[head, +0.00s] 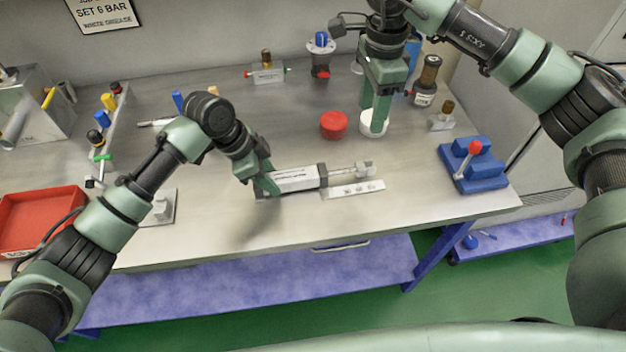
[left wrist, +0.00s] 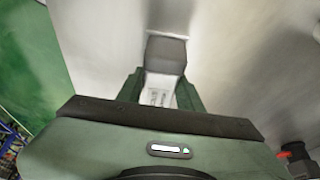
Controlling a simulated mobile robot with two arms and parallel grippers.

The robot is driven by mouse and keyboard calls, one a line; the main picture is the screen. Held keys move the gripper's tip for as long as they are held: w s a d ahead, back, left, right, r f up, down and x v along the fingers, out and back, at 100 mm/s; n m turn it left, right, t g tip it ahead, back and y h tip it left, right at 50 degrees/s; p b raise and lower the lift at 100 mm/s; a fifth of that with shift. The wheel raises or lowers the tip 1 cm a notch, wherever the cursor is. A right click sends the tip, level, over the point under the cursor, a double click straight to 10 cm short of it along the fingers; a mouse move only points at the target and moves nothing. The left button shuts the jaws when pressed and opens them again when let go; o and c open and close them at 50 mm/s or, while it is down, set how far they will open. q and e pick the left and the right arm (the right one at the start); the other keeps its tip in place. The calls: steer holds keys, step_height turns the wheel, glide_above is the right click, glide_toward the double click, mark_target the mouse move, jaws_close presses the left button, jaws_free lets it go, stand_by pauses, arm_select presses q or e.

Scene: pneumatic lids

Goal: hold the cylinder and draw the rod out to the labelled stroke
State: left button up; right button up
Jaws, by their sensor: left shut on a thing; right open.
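The cylinder (head: 297,179) lies on the bench, a pale labelled body with a dark end cap at its right. Its rod (head: 342,171) reaches right from that cap to a light metal rod end (head: 365,167). My left gripper (head: 268,186) is shut on the left end of the cylinder. In the left wrist view the cylinder (left wrist: 159,87) lies between the left fingers (left wrist: 159,93), its dark cap beyond them. A pale marked strip (head: 357,188) lies in front of the rod. My right gripper (head: 377,118) is open, pointing down behind the rod end, apart from it.
A red round piece (head: 333,124) and a white round piece (head: 368,127) are behind the rod, the white one beside my right fingers. A blue block with a red-knobbed lever (head: 474,170) stands right. A red tray (head: 40,216) is far left. The bench front is clear.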

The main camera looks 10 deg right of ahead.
stand_by(0.3)
arm_select(q)
steer(key=o, duration=1.3)
steer(key=shift+o, duration=0.2)
steer(key=v, duration=1.2)
steer(key=shift+f, duration=0.1)
